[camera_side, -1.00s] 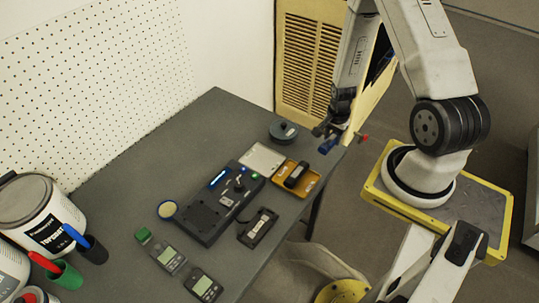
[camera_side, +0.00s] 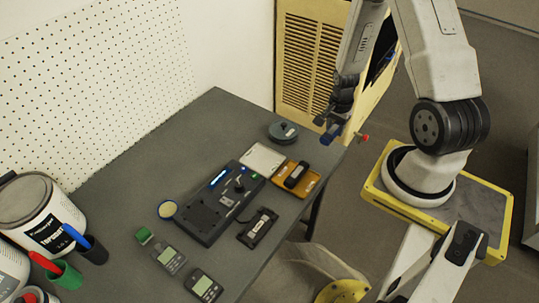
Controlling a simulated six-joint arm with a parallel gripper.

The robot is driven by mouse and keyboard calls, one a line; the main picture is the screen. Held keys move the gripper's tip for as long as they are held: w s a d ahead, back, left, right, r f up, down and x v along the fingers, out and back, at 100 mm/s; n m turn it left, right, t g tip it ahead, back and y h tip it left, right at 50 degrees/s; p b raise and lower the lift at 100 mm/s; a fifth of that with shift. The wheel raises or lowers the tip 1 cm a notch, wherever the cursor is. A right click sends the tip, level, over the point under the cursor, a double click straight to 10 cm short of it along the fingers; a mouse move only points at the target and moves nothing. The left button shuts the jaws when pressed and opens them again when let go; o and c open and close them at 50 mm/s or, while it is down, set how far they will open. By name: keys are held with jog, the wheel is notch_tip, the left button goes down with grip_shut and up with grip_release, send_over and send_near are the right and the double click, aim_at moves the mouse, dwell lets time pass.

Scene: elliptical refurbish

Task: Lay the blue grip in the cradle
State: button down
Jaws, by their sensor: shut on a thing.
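My gripper (camera_side: 336,124) hangs above the far right edge of the table, to the right of the round grey tin. It is shut on the blue grip (camera_side: 330,134), a small dark blue piece at its lower end. A small red part shows just to the right of it. The grip is in the air, clear of the table; its exact tilt is too small to tell. A black holder with a pale slot (camera_side: 258,228), possibly the cradle, lies near the table's front edge. An orange tray (camera_side: 312,186) behind it holds a black grip-shaped piece (camera_side: 296,175).
A dark device with a lit display (camera_side: 205,215) lies mid-table, beside a pale square plate (camera_side: 262,158). A round grey tin (camera_side: 283,132) stands at the back. Two meters (camera_side: 205,287) lie at the front. The left rear tabletop is clear.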

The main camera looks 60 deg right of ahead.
jog(key=shift+w+a, duration=0.1)
jog(key=shift+w+a, duration=0.35)
jog(key=shift+a, duration=0.1)
jog(key=shift+n, duration=0.3)
jog(key=w+a, duration=0.1)
jog(key=a, duration=0.9)
jog(key=w+a+f, duration=0.1)
jog(key=a, duration=1)
jog(key=a+f, duration=0.1)
jog(key=a, duration=1)
jog(key=shift+w, duration=0.4)
jog(key=shift+s+a, duration=0.2)
jog(key=shift+a, duration=0.25)
jog(key=shift+f, duration=0.25)
jog(key=shift+f, duration=2.55)
